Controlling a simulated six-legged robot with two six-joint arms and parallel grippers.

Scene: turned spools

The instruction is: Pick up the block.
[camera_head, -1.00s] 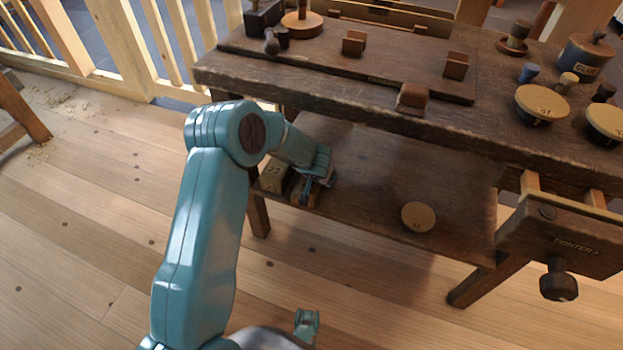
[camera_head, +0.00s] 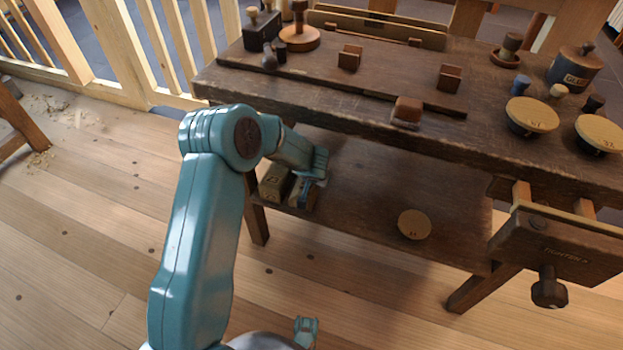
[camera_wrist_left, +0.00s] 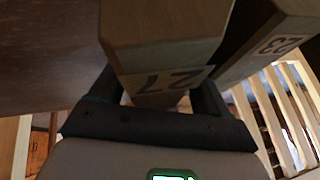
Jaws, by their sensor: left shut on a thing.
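A wooden block numbered 27 (camera_wrist_left: 160,52) is between the fingers of my left gripper (camera_wrist_left: 160,92) in the left wrist view. The gripper is shut on it. In the head view my left gripper (camera_head: 312,183) is at the left end of the bench's lower shelf, and its block (camera_head: 303,194) shows only in part. Whether the block touches the shelf cannot be told. Another block, numbered 23 (camera_head: 274,183), lies just left of it; in the wrist view this neighbour (camera_wrist_left: 268,42) is at upper right.
The lower shelf (camera_head: 360,200) is mostly clear, with a round wooden-topped piece (camera_head: 414,224) at its right. The bench top (camera_head: 350,107) overhangs the shelf and carries blocks, spools and a glue pot (camera_head: 576,67). A vise (camera_head: 556,245) juts out at right.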

